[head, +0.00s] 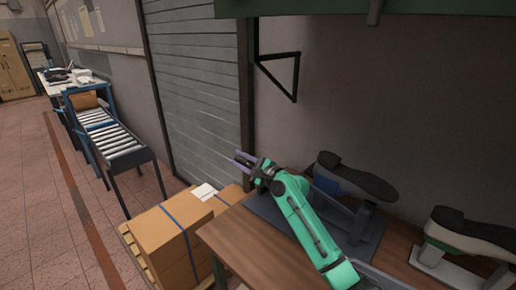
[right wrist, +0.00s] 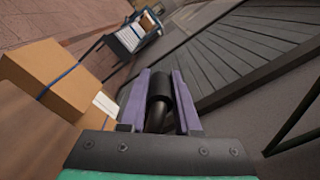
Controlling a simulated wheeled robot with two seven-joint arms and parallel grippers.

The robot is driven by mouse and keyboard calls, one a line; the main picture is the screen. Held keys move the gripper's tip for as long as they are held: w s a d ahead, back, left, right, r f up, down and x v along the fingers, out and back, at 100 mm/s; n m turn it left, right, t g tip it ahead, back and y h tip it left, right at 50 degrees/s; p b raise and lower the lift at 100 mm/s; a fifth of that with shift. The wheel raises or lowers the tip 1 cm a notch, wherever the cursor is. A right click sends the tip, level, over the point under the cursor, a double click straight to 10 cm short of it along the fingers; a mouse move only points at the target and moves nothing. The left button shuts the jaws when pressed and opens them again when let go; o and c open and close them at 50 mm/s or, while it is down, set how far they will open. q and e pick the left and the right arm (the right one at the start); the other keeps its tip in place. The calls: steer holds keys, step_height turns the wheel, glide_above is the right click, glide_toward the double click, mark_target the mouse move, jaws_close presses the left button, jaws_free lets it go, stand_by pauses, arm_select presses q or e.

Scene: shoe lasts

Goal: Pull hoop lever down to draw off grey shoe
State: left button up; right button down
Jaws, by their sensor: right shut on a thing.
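My right gripper (head: 244,159) is at the left end of the green arm in the head view, over the left end of the workbench. In the right wrist view its purple fingers (right wrist: 161,95) are shut on a black cylindrical grip (right wrist: 160,86), which I take for the hoop lever's handle. The rest of the lever is mostly hidden by my arm. A dark shoe (head: 358,181) with a blue part sits sole up on a stand behind my arm. A second dark shoe (head: 472,224) with green and white sides sits on another stand at right. Which one is the grey shoe is unclear.
The wooden workbench (head: 237,236) carries a grey baseplate (head: 271,211). Cardboard boxes (head: 166,231) stand on a pallet at its left. A roller conveyor (head: 118,140) is farther left. A triangular black bracket (head: 294,87) hangs on the wall above.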

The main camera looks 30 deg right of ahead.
steer(key=s+a+f+n+b, duration=0.2)
steer(key=a+f+n, duration=0.1)
steer(key=a+f, duration=0.5)
steer(key=shift+s+f, duration=0.25)
steer(key=shift+f, duration=1.35)
steer(key=shift+a+f, duration=0.1)
steer(key=shift+f, duration=0.05)
steer(key=c, duration=0.6)
jaws_free()
